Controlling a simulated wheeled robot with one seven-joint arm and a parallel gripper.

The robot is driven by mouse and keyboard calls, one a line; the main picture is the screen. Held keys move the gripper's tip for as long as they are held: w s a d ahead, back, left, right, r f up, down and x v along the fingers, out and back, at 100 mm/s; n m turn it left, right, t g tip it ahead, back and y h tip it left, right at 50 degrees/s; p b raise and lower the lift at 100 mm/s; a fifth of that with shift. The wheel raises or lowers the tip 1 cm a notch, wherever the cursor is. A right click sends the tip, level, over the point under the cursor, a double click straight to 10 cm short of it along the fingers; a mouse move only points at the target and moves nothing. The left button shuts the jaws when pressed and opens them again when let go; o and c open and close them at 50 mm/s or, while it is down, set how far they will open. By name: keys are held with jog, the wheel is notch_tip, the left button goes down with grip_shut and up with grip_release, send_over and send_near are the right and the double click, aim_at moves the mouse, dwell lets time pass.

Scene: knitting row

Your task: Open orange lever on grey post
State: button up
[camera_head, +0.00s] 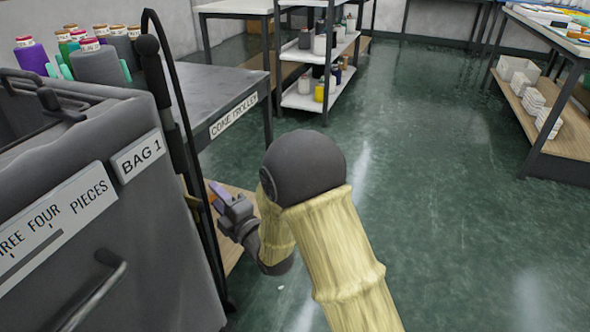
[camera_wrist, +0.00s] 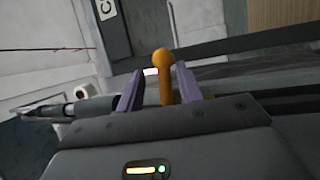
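The orange lever (camera_wrist: 164,80), with a round knob at its end, shows in the wrist view between the two purple fingers of my gripper (camera_wrist: 158,88). The fingers are apart, with a clear gap on the lever's left and a small one on its right. In the head view my gripper (camera_head: 219,192) is low beside the dark machine, its purple fingertips pointing left. The lever is hidden there. I cannot tell for sure which part is the grey post it sits on.
The dark machine front with a BAG 1 label (camera_head: 139,156) fills the left. A black upright rod (camera_head: 163,95) stands at its corner. Behind is the cone trolley (camera_head: 225,85) with thread cones. A white shelf rack (camera_head: 318,60) stands further back. The green floor on the right is clear.

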jog(key=b+v, duration=0.7)
jog(key=v, duration=0.1)
jog(key=shift+s+d+f, duration=0.2)
jog(key=shift+f, duration=0.1)
jog(key=b, duration=0.4)
jog(key=shift+s+d, duration=0.15)
jog(key=shift+d, duration=0.05)
jog(key=b, duration=0.2)
jog(key=shift+s+d+f+b, duration=0.1)
jog(key=shift+s+d+b, duration=0.15)
jog(key=shift+b, duration=0.15)
jog(key=r+b+v, duration=0.1)
jog(key=b+v, duration=0.3)
jog(key=b, duration=0.1)
jog(key=w+d+r+m+h+p, duration=0.1)
jog(key=d+r+m+h+p, duration=0.3)
jog(key=r+p, duration=0.4)
jog(key=w+d+r+m+g+h+p, duration=0.1)
jog(key=d+r+m+p, duration=0.4)
jog(key=p, duration=1.3)
notch_tip(320, 180, up, 3)
jog(key=w+h, duration=0.1)
jog(key=h, duration=0.1)
jog(key=shift+w+d+m+h, duration=0.15)
jog(key=shift+w+m+h, duration=0.15)
jog(key=shift+h, duration=0.1)
